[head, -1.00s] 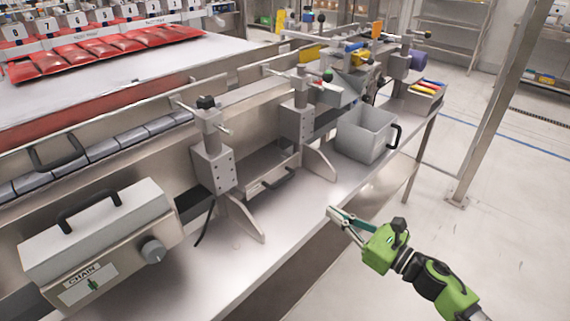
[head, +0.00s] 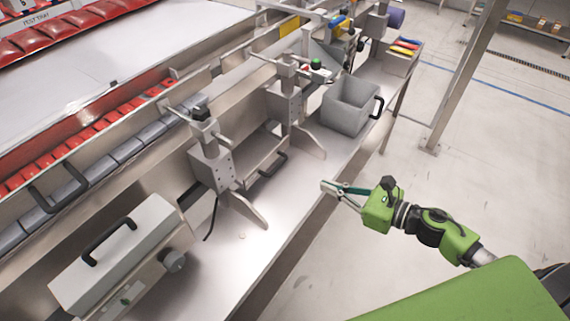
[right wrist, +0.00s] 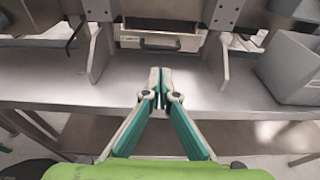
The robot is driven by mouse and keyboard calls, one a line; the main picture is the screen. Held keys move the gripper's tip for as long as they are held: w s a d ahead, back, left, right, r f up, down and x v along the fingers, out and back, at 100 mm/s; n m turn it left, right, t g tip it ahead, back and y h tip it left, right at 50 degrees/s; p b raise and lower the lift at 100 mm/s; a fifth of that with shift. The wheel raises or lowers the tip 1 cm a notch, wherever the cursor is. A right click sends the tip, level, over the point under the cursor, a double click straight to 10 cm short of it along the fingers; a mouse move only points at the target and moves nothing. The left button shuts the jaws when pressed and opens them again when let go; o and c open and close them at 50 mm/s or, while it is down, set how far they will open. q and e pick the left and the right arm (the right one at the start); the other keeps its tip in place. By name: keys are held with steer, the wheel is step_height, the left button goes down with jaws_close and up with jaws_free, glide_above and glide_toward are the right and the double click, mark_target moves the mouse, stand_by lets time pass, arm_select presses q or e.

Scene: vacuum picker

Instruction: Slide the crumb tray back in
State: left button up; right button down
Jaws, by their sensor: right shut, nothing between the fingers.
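The crumb tray (head: 255,160) is a grey metal drawer with a dark handle, set under the machine between two upright brackets. In the right wrist view the crumb tray (right wrist: 180,42) faces me, with a small label on its front and its front part standing out from the opening. How far it sticks out I cannot tell exactly. My right gripper (head: 329,188) is shut and empty at the bench's front edge, apart from the tray. In the right wrist view my right gripper (right wrist: 160,84) points toward the tray, below its handle. My left gripper is not in view.
A grey open bin (head: 347,107) stands on the bench to the right of the tray. Metal bracket feet (head: 247,210) flank the tray. A box with a black handle (head: 115,255) is at front left. The bench strip (head: 285,195) before the tray is mostly clear.

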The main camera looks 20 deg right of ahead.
steer(key=p, duration=0.1)
glide_toward(269, 157)
steer(key=shift+w+a+f, duration=0.25)
steer(key=shift+a+f, duration=0.05)
steer(key=shift+f, duration=0.3)
steer(key=shift+w+a+f, duration=0.25)
steer(key=shift+w+f, duration=0.05)
steer(key=shift+f, duration=0.3)
steer(key=shift+x, duration=0.8)
steer(key=shift+f, duration=0.1)
steer(key=x, duration=0.3)
steer(key=r+x, duration=0.1)
steer(key=x, duration=0.2)
steer(key=r+x, duration=0.1)
steer(key=x, duration=0.2)
steer(key=shift+w+a+b, duration=0.15)
steer(key=shift+a+b, duration=0.05)
steer(key=shift+b, duration=0.2)
steer(key=shift+r, duration=0.15)
steer(key=shift+d, duration=0.15)
